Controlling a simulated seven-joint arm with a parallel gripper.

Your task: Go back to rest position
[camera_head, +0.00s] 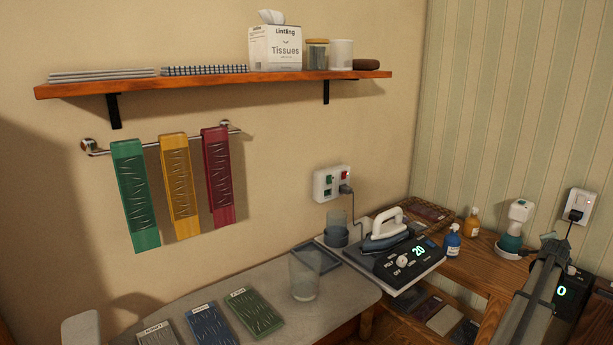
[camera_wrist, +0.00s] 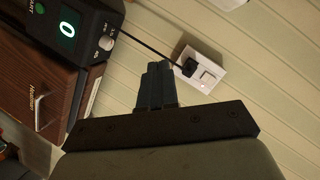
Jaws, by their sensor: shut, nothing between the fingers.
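My gripper (camera_head: 553,241) is at the right of the head view, at the upper end of my grey arm, in front of the striped wall. In the wrist view my gripper (camera_wrist: 158,68) has its dark fingers together with nothing between them. The fingers point toward the wall with a white outlet (camera_wrist: 201,70).
A blue bottle (camera_head: 452,243) and a white-and-teal device (camera_head: 515,228) are left of my arm. A clear glass (camera_head: 304,275) stands on the ironing board (camera_head: 345,292). Cloths hang on a wall rail (camera_head: 100,152).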

